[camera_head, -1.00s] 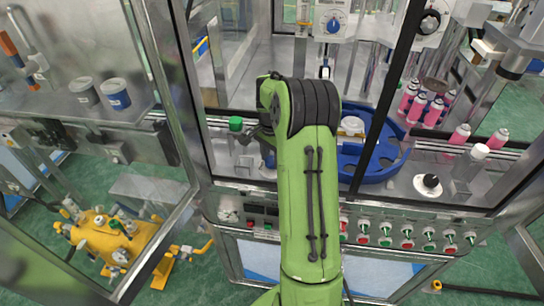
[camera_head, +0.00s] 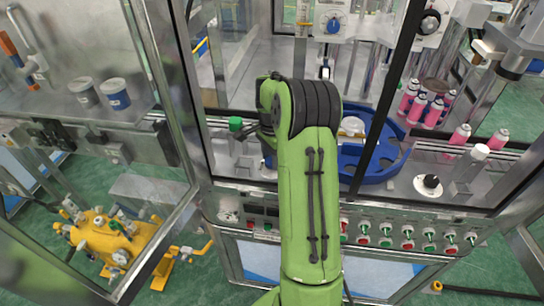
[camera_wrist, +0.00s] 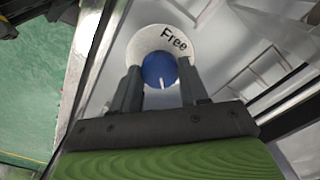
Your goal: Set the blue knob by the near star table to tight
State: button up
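In the wrist view a round blue knob (camera_wrist: 158,68) sits on a white dial (camera_wrist: 148,41) with the word "Free" at its upper right. A white mark on the knob points down in that picture. My gripper (camera_wrist: 160,66) has its two dark fingers apart, one on each side of the knob. I cannot tell whether the fingertips touch it. In the head view my green arm hides the gripper and this knob. The blue star table (camera_head: 392,164) shows behind and right of the arm.
Another blue knob on a white dial (camera_head: 334,24) is higher up at the back. Pink cans (camera_head: 434,112) stand at the right. Metal door frames (camera_head: 160,90) stand close on both sides of my arm. A row of green and red buttons (camera_head: 407,238) lines the front panel.

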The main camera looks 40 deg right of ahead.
jog(key=o, duration=0.4)
notch_tip(320, 180, up, 16)
jog(key=p, duration=0.3)
jog(key=shift+f, duration=0.1)
